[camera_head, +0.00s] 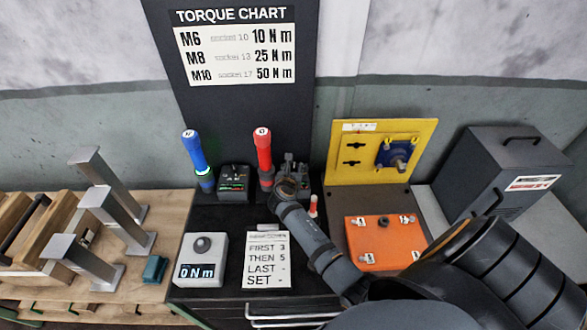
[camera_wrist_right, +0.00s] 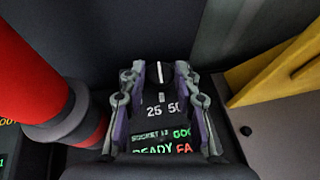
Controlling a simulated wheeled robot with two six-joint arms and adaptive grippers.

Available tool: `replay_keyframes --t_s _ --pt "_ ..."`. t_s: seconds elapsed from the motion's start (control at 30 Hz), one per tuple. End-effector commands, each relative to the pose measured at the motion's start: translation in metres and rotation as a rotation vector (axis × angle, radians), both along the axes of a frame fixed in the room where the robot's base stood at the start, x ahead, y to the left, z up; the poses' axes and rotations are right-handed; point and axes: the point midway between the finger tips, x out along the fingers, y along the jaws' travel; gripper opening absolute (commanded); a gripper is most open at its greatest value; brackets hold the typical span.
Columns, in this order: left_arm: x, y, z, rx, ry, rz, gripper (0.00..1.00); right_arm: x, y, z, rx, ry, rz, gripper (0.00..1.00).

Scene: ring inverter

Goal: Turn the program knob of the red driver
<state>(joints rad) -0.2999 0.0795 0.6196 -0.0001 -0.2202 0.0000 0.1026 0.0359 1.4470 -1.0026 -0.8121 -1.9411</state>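The red driver (camera_head: 263,152) stands upright at the back of the black cabinet, and its red body (camera_wrist_right: 35,75) fills the left of the wrist view. Its dark controller box (camera_head: 300,172) is beside it, largely hidden by my gripper. In the wrist view the program knob (camera_wrist_right: 159,72) has a white line pointing away, with "25" and "50" printed nearer me. My right gripper (camera_head: 288,178) is over this box. Its fingers (camera_wrist_right: 161,78) stand apart on either side of the knob; contact is not clear. My left gripper is not in view.
A blue driver (camera_head: 194,155) and its box (camera_head: 233,182) stand to the left. A yellow panel (camera_head: 345,165) and an orange plate (camera_head: 385,258) are to the right. The grey tester (camera_head: 202,272) reads 0 Nm. A note card (camera_head: 266,275) and torque chart (camera_head: 237,15) show.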

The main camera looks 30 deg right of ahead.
Motion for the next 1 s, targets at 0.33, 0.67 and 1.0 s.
replay_keyframes --t_s 0.33,0.67,1.0 --pt "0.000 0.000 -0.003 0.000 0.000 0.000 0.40 0.002 0.003 -0.002 0.005 0.001 -0.067 0.00" --pt "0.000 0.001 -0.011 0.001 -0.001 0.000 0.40 0.004 0.004 -0.001 0.001 0.000 -0.286 0.00" --pt "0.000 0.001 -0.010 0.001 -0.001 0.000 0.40 0.004 0.004 -0.001 0.001 0.000 -0.284 0.49"
